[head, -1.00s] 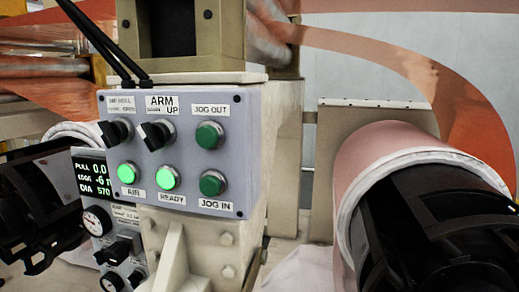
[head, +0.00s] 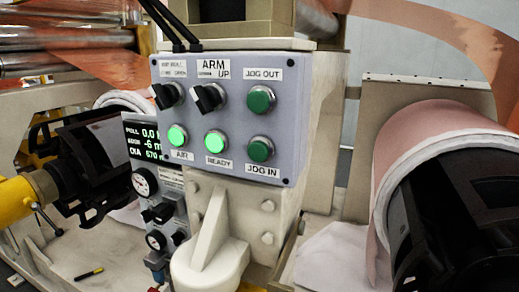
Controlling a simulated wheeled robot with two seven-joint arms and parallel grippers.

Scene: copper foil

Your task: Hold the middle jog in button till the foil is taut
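A grey control panel (head: 232,115) stands in the middle of the head view. Its green JOG IN button (head: 260,149) is at the lower right, below the JOG OUT button (head: 261,100); both look unlit. Only one JOG IN button is in view. Copper foil (head: 450,35) runs from the top and bends down in a loose curve at the right, near a copper-coloured roll (head: 425,140). A display (head: 146,143) at the panel's lower left appears to read PULL 0.0. Neither of my grippers is in view, and nothing touches the buttons.
AIR (head: 178,136) and READY (head: 215,142) lamps glow green; two black selector knobs sit above. Black chucks show at left (head: 90,170) and inside the right roll (head: 465,220). A bracket (head: 210,245) juts below the panel. A marker-like item (head: 89,273) lies lower left.

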